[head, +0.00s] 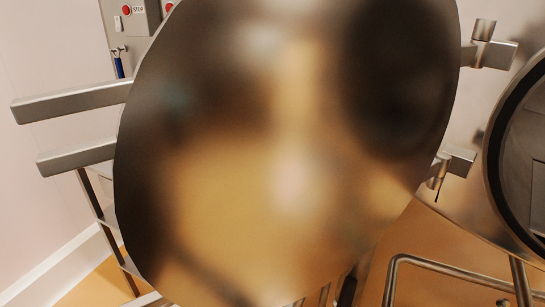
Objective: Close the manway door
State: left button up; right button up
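The manway door (285,150), a large round polished metal disc, stands open and fills the middle of the head view. Two flat metal bars, an upper one (70,101) and a lower one (78,156), stick out past its left edge. At its right edge are an upper hinge bracket (490,53) and a lower one (458,160). The manway opening (527,150), with a dark rim, is partly in view at the right edge, apart from the door. Neither of my grippers shows; the door hides much of what is behind it.
A grey control box (130,28) with red buttons and a STOP label is on the wall at upper left. A blue-handled item (118,67) hangs below it. A metal rail (450,268) runs at lower right above the orange floor.

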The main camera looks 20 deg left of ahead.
aim_at(259, 150)
jog(key=j+z, duration=0.3)
jog(key=j, duration=0.15)
jog(key=j+z, duration=0.35)
jog(key=j, duration=0.15)
jog(key=k+j+z, duration=0.15)
jog(key=j+z, duration=0.15)
jog(key=j, duration=0.15)
jog(key=j+z, duration=0.6)
jog(key=i+j, duration=0.05)
jog(key=j, duration=0.05)
